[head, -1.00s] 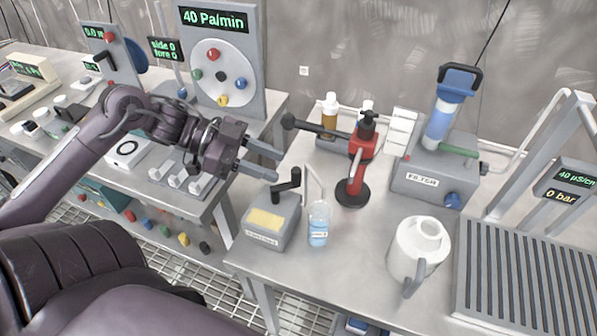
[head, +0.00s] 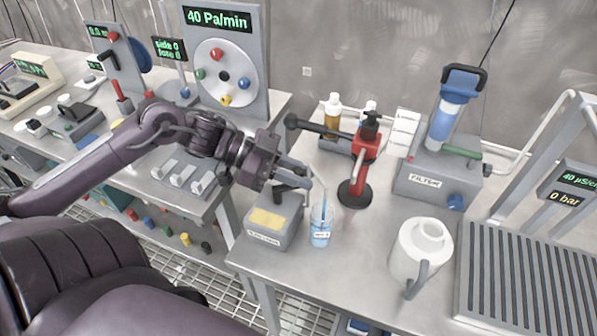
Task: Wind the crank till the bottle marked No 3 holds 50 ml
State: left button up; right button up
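A grey box (head: 273,222) with a yellow panel and a black crank (head: 289,196) on top stands at the table's near left corner. A thin spout reaches from it over a clear bottle (head: 321,226) standing to its right. The bottle has a white label, too small to read surely, and pale blue liquid; its level in ml cannot be read. My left gripper (head: 303,176) is at the top of the crank, its fingers covering the crank's knob. Whether they grip it cannot be seen. My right gripper is not in view.
A red stand (head: 357,170) with a dark base is right of the bottle. A white jug (head: 418,252) stands nearer front, a filter unit (head: 430,180) behind it. A slotted steel tray (head: 530,275) fills the right. Bare tabletop lies between bottle and jug.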

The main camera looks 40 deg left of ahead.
pick_arm(q)
jog(key=shift+r, duration=0.1)
grip_shut()
jog(key=shift+s+d+m+g+h, duration=0.15)
jog(key=shift+m+g+h, duration=0.35)
jog(key=shift+m+g, duration=0.3)
jog(key=o, duration=0.8)
grip_release()
jog(key=shift+v, duration=3.9)
